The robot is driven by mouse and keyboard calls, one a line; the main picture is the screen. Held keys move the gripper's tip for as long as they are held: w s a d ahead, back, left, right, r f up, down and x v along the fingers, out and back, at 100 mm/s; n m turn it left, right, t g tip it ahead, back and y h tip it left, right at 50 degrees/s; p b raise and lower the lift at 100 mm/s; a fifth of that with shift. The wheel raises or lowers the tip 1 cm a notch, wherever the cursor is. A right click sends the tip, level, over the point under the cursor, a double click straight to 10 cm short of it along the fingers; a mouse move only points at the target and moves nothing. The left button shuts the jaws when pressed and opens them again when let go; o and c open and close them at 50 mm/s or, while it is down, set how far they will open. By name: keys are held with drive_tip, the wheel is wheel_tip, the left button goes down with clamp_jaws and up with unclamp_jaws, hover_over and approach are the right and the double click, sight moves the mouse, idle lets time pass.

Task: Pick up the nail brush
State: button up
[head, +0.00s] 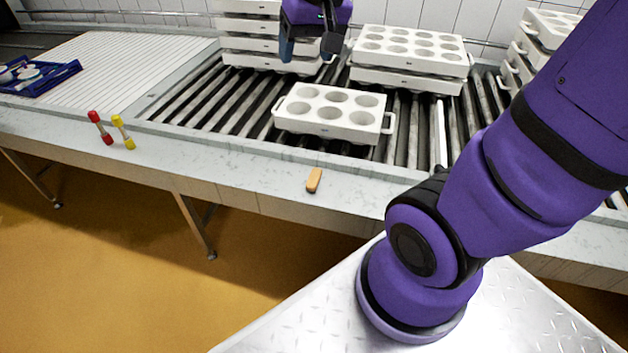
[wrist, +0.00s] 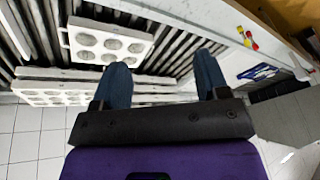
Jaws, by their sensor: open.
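The nail brush (head: 314,180), a small block with a wooden orange-tan top, lies on the front ledge of the counter in the head view, below the single white mould. I cannot make it out in the wrist view. My gripper (head: 308,48) is raised over the back of the roller conveyor, in front of a stack of moulds and well away from the brush. In the wrist view my gripper (wrist: 161,70) shows two blue fingers spread apart with nothing between them.
A white mould (head: 332,113) stands on the rollers behind the brush. Stacked moulds (head: 410,78) stand further back. A red-ended item (head: 100,127) and a yellow-ended item (head: 123,132) lie on the ledge to the left. A blue crate (head: 40,80) is far left. The ledge around the brush is clear.

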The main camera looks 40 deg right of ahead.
drive_tip(key=w+d+f+m+g, duration=0.1)
drive_tip(key=w+d+f+m, duration=0.15)
drive_tip(key=w+f, duration=0.55)
drive_tip(key=m+g, duration=0.3)
drive_tip(key=m, duration=0.2)
hover_over(314, 177)
wheel_tip(314, 177, down, 30)
drive_tip(key=f, duration=0.6)
drive_tip(key=shift+d+f, duration=0.2)
drive_tip(key=shift+d, duration=0.1)
drive_tip(key=shift+a+f, duration=0.2)
drive_tip(key=shift+f, duration=1.15)
drive_tip(key=shift+a+f, duration=0.15)
drive_tip(key=shift+f, duration=1.2)
drive_tip(key=shift+c, duration=0.5)
drive_tip(key=c, duration=1)
